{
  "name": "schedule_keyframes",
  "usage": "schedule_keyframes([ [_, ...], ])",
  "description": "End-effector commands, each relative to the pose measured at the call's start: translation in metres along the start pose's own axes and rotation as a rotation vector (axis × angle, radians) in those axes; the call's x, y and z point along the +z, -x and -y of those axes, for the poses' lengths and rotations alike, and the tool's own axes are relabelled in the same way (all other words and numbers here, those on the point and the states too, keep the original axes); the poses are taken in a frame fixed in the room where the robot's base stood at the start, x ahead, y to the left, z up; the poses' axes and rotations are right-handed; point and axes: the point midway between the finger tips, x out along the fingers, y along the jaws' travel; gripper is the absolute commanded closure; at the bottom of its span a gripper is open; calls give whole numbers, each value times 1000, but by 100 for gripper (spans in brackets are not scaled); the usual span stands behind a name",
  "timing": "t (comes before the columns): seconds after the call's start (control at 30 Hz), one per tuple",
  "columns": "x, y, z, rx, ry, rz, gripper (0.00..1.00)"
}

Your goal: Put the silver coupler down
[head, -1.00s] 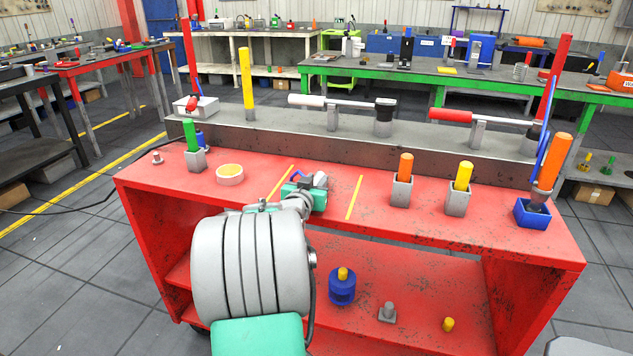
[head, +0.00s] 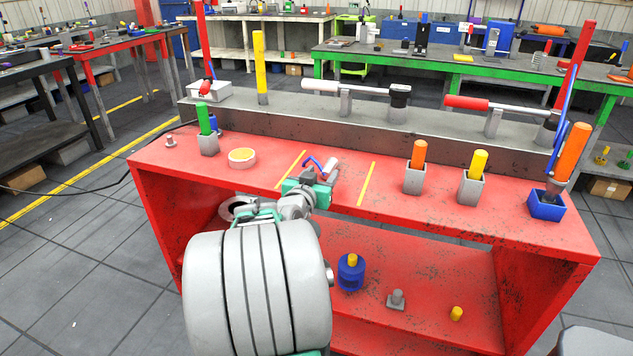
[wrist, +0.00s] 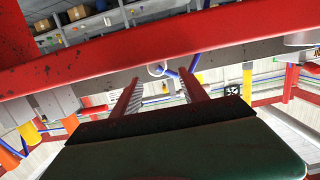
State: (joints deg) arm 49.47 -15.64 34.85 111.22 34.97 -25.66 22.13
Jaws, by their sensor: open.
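A small silver-grey piece, which I take to be the silver coupler (head: 332,166), is on the red bench top between two yellow stripes. My gripper partly hides it in the head view. A thin blue curved piece (head: 314,162) is beside the gripper.
On the red bench (head: 480,222), a green-handled holder (head: 205,128) and a tape roll (head: 242,157) stand left. Orange (head: 416,165) and yellow (head: 474,178) handled holders and a blue block (head: 546,206) stand right. A raised grey ledge (head: 300,132) runs behind.

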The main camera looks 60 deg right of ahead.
Motion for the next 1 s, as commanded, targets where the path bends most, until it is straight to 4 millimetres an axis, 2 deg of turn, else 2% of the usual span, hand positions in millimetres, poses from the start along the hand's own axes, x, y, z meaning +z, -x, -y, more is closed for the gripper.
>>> schedule_keyframes([
  [0.03, -1, 14, 2, -5, 0, -2, 49],
  [0.1, 0, 30, 1, -4, 0, -1, 49],
  [0.23, 0, 49, 1, -2, 1, 0, 49],
  [0.33, 1, 55, 0, -1, 0, 1, 49],
  [0.73, 0, 57, 4, -7, 1, 9, 49],
  [0.77, -1, 60, 8, -17, 1, 22, 49],
  [0.87, -1, 83, 45, -98, 18, 123, 49],
  [0.97, 9, 134, 103, -249, 79, 300, 49],
  [1.0, 14, 162, 125, -322, 121, 376, 49],
])
